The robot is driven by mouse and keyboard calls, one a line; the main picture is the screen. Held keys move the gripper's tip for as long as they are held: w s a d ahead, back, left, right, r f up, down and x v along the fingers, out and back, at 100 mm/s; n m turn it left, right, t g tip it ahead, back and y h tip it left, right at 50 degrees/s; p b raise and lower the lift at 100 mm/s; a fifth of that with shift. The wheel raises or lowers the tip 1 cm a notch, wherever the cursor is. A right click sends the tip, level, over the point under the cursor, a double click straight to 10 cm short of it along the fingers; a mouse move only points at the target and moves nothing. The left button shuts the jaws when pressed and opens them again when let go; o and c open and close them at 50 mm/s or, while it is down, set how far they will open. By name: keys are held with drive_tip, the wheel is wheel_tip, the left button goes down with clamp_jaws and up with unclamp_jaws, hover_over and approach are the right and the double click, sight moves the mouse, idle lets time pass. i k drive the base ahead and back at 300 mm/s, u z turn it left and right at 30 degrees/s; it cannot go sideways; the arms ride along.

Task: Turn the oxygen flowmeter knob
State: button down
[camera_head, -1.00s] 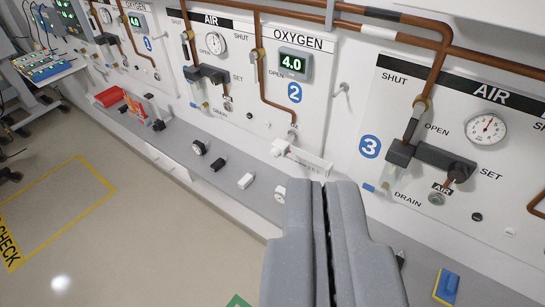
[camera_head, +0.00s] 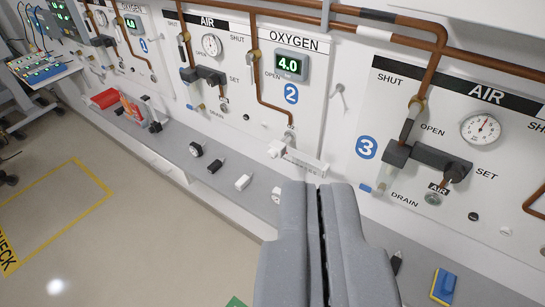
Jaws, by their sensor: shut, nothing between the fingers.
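My gripper (camera_head: 321,188) is shut and empty, pointing up toward the wall panels from the bottom of the picture. No oxygen flowmeter knob can be made out for certain. The oxygen panel (camera_head: 318,75) of station 2 is up and left of the gripper. It has a green display (camera_head: 289,65) reading 4.0, a copper pipe and an oxygen outlet low down. A white fitting (camera_head: 277,149) sticks out below that outlet, left of and beyond the fingertips, apart from them.
The station 3 air panel (camera_head: 385,93) with a gauge (camera_head: 480,129) is on the right. A grey ledge (camera_head: 180,154) below the panels holds several small parts, a red tray (camera_head: 104,98) and a blue and yellow block (camera_head: 443,287).

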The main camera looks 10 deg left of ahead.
sight(271, 154)
drive_tip(key=z, duration=2.2)
drive_tip(key=k, duration=1.15)
drive_tip(key=u, duration=1.85)
drive_tip(key=i, duration=1)
drive_tip(key=z, duration=0.05)
